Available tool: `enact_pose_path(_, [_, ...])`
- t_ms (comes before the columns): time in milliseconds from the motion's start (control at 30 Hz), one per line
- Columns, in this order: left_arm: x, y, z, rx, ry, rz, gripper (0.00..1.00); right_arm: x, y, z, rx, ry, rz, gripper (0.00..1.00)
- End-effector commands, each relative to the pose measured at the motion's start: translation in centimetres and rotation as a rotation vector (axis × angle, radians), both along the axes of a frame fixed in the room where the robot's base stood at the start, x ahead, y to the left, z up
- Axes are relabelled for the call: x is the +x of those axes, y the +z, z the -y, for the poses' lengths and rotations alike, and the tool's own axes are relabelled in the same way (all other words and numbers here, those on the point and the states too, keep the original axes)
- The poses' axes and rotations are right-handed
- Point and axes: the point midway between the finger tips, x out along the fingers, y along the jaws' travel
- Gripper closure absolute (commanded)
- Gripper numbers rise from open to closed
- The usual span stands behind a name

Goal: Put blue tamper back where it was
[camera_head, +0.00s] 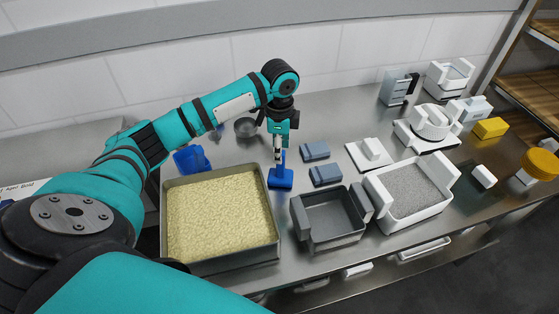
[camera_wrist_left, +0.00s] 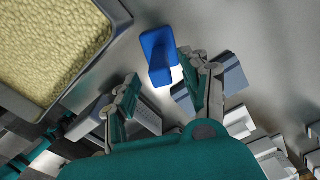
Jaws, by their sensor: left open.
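The blue tamper (camera_head: 281,179) stands upright on the steel counter, just right of the curd tray, with its thin handle pointing up. In the left wrist view the tamper (camera_wrist_left: 158,56) lies just beyond the fingertips, in the gap between them. My left gripper (camera_head: 279,152) points down at the handle and partly hides it. It also shows in the left wrist view (camera_wrist_left: 163,80), with its fingers apart and nothing clearly held. Whether the fingers touch the handle cannot be told. My right gripper is not in view.
The tray of yellow curd (camera_head: 167,231) is left of the tamper. A dark grey mold (camera_head: 331,238) is in front right, and grey-blue blocks (camera_head: 316,151) are to the right. A blue container (camera_head: 191,160) and a grey bowl (camera_head: 246,127) are behind. Some counter around the tamper is clear.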

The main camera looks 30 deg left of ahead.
Motion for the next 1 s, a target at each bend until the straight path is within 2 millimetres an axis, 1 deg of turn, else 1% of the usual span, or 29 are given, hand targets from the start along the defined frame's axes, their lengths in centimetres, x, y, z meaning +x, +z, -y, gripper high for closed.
enact_pose_path(33, [0.0, 1.0, 0.0, 0.000, -0.001, 0.003, 0.53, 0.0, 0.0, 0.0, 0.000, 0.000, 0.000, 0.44])
enact_pose_path(100, [0.1, 2.1, 0.0, 0.000, 0.001, 0.003, 0.53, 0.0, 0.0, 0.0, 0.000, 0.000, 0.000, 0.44])
enact_pose_path(200, [0.0, 3.1, 0.0, 0.000, 0.001, 0.002, 0.53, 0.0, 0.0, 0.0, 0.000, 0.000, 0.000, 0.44])
enact_pose_path(300, [0.0, 3.6, 0.0, 0.000, 0.001, -0.001, 0.53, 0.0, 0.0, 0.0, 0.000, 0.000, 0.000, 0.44])
enact_pose_path(1000, [0.0, 3.7, 0.0, 0.000, 0.001, -0.001, 0.53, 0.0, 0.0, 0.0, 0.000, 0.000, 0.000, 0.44])
